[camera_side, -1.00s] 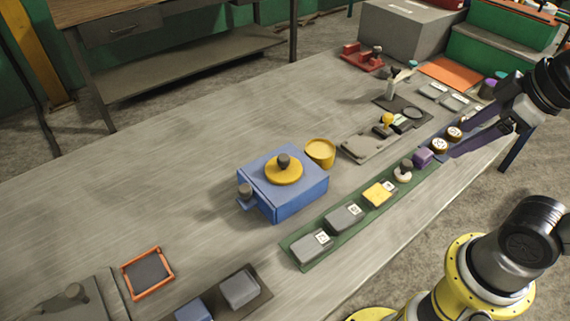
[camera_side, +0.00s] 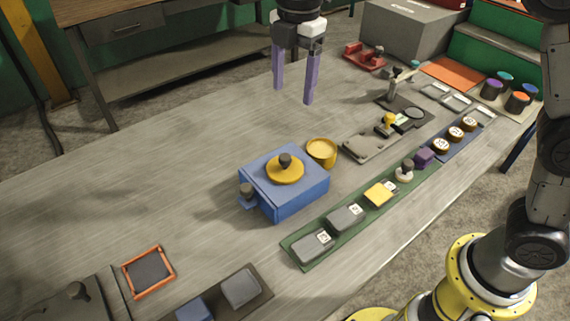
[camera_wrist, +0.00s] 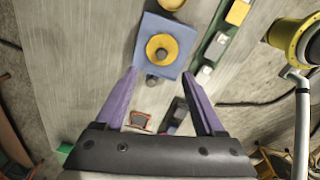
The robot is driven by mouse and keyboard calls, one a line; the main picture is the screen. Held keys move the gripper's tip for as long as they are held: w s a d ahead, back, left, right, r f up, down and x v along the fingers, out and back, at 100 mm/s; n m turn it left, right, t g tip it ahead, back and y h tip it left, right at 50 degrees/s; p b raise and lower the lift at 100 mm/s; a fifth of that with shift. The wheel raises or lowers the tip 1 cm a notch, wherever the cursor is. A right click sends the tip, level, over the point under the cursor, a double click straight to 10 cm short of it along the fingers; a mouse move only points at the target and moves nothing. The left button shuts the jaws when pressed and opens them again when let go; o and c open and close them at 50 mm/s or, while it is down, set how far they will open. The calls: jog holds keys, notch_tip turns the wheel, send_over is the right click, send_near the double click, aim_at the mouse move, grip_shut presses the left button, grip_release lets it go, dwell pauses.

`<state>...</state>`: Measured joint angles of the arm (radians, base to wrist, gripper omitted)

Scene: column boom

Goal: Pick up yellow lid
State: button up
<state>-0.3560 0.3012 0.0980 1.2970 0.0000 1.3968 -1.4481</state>
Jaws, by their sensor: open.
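The yellow lid (camera_side: 273,174) is a round disc with a dark knob (camera_side: 285,159) at its middle. It lies on top of the blue box (camera_side: 300,196), near the middle of the table. The lid also shows in the wrist view (camera_wrist: 151,44), at the top centre on the blue box (camera_wrist: 180,66). My gripper (camera_side: 294,95) points down with its two purple fingers apart and nothing between them. It is held high, apart from the lid. In the wrist view the fingertips (camera_wrist: 159,73) appear just below the lid.
A yellow round container (camera_side: 321,150) stands close beside the blue box. A green strip (camera_side: 300,260) with grey blocks and a yellow block runs along the near side. An orange-framed square (camera_side: 148,272) lies at the lower left. The table left of the box is clear.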

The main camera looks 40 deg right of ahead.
send_over(285, 155)
jog(key=shift+g, duration=0.3)
notch_tip(285, 155, down, 10)
jog(key=shift+s+d+f, duration=0.1)
jog(key=shift+f, duration=3)
jog(key=shift+c, duration=0.2)
grip_shut()
